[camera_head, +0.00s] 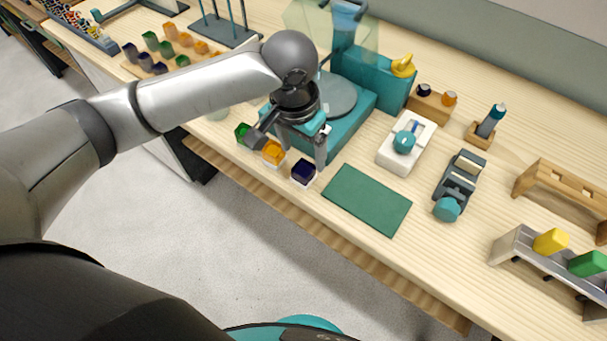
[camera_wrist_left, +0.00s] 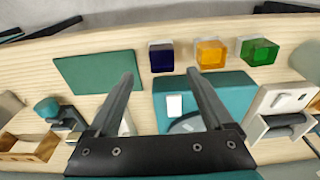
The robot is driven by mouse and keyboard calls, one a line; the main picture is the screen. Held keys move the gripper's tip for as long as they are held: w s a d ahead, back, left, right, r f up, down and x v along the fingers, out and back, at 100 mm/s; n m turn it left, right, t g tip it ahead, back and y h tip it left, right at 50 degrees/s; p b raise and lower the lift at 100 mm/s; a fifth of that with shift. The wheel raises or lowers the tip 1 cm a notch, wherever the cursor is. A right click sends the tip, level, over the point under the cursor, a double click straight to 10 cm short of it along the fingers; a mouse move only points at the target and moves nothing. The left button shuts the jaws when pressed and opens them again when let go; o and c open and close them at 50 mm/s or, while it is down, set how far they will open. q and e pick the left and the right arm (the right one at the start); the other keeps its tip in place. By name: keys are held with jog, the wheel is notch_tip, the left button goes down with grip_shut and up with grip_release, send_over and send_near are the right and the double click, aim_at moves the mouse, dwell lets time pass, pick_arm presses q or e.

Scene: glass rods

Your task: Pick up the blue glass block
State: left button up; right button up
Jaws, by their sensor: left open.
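The dark blue glass block (camera_head: 303,171) sits on a small white base near the front edge of the table, at the right end of a short row. In the left wrist view the blue block (camera_wrist_left: 161,58) shows beyond the fingertips and between their lines. My left gripper (camera_head: 300,148) is open and empty above the table, just behind the row. Its two fingers also show spread in the left wrist view (camera_wrist_left: 161,78), apart from the block. My right gripper is not in view.
An amber block (camera_head: 273,152) and a green block (camera_head: 243,132) stand left of the blue one. A dark green mat (camera_head: 367,199) lies to its right. A teal machine (camera_head: 352,118) stands behind the gripper. A white device (camera_head: 407,143) is farther right.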

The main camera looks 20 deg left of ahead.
aim_at(303, 167)
pick_arm(q)
jog(key=f, duration=0.2)
jog(key=f+b, duration=0.1)
jog(key=f, duration=0.2)
jog(key=w+f+b, duration=0.1)
jog(key=f, duration=0.1)
jog(key=shift+f, duration=0.25)
grip_shut()
dwell(0.5)
